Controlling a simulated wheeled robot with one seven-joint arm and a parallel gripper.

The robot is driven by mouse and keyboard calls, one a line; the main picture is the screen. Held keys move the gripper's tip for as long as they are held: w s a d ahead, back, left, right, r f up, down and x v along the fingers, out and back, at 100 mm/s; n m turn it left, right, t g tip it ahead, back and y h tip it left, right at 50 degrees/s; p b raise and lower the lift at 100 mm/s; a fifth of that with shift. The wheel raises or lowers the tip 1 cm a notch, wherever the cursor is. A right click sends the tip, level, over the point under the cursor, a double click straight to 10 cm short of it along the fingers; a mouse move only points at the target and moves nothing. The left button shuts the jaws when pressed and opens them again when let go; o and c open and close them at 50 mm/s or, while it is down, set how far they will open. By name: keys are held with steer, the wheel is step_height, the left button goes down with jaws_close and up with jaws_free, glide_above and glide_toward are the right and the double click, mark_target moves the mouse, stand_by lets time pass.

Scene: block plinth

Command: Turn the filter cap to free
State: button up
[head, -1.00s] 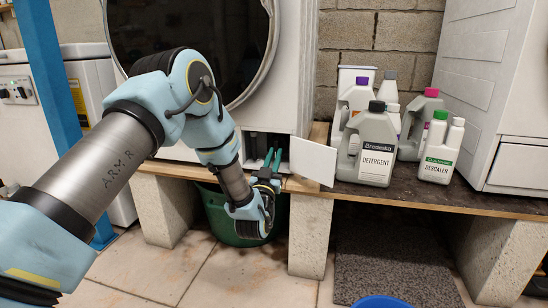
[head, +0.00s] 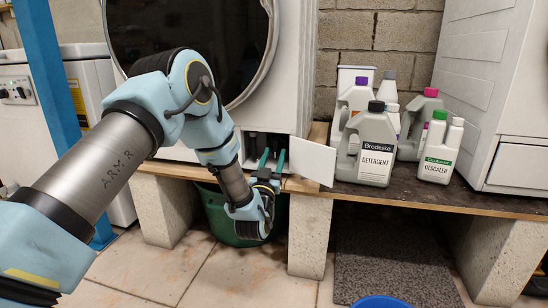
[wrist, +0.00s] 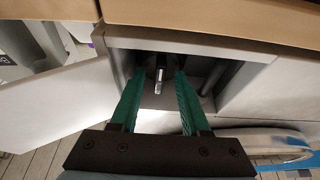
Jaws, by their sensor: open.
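The filter cap (wrist: 159,78) shows in the wrist view as a dark round part with a pale upright grip bar, inside the open recess low in the washing machine (head: 232,112). My gripper (wrist: 154,80) has its two green fingers spread, one on each side of the cap, with a gap to the grip bar. In the head view my gripper (head: 272,154) is at the mouth of the recess, and the cap is hard to make out there. I cannot tell from the wrist view how far the fingertips are from the cap in depth.
The white hatch door (head: 312,160) stands open to the right of the recess in the head view. Several bottles, among them a detergent jug (head: 373,160), stand on the wooden shelf. A green tub (head: 222,222) is below my gripper.

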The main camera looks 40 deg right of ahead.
steer(key=v, duration=1)
steer(key=shift+a+b, duration=0.35)
steer(key=shift+b, duration=0.1)
steer(key=shift+s+f, duration=0.1)
steer(key=shift+s, duration=0.05)
